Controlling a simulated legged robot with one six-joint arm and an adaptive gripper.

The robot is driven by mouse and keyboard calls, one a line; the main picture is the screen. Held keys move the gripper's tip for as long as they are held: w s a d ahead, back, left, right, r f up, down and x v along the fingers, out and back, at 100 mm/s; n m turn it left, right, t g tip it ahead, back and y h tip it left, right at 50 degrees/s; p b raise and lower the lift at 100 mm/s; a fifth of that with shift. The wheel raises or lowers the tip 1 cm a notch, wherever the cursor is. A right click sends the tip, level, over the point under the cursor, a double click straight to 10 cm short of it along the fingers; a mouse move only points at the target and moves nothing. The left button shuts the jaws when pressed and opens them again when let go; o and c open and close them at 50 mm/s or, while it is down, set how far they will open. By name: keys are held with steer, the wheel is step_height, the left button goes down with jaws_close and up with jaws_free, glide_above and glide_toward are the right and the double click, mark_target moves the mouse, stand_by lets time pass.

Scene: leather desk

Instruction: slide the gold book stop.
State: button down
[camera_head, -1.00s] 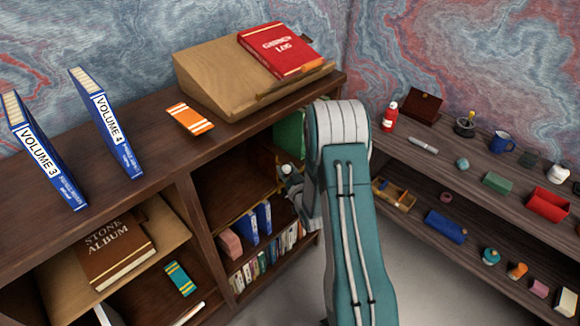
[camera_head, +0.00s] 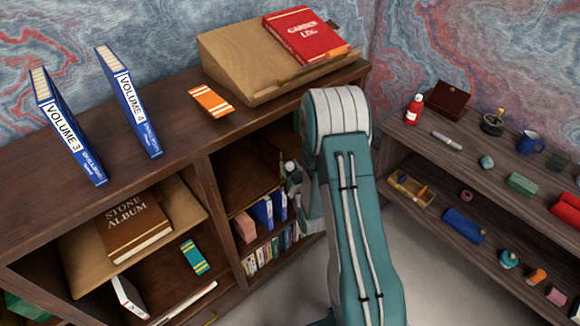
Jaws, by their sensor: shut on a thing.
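My gripper (camera_head: 289,172) is inside the right-hand bay of the dark wooden bookcase, just above the small books. It is shut, apparently on the gold book stop, but the stop is too small and hidden behind the fingers to make out. A thin gold rail (camera_head: 243,207) runs along the edge of the shelf at the gripper's left. Blue books (camera_head: 262,213) and a pink block (camera_head: 243,228) stand below and left of the gripper. My teal arm hides the right end of the bay.
Volume 3 (camera_head: 68,130) and Volume 4 (camera_head: 130,105) stand tilted on the bookcase top. An orange card (camera_head: 211,101) lies beside a wooden lectern (camera_head: 235,62) bearing a red book (camera_head: 303,37). Stone Album (camera_head: 130,225) lies in the left bay. A side shelf (camera_head: 398,150) stands right.

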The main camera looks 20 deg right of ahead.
steer(key=shift+c, duration=1.8)
jaws_free()
steer(key=shift+a, duration=0.1)
steer(key=s, duration=1.2)
steer(key=shift+a, duration=0.3)
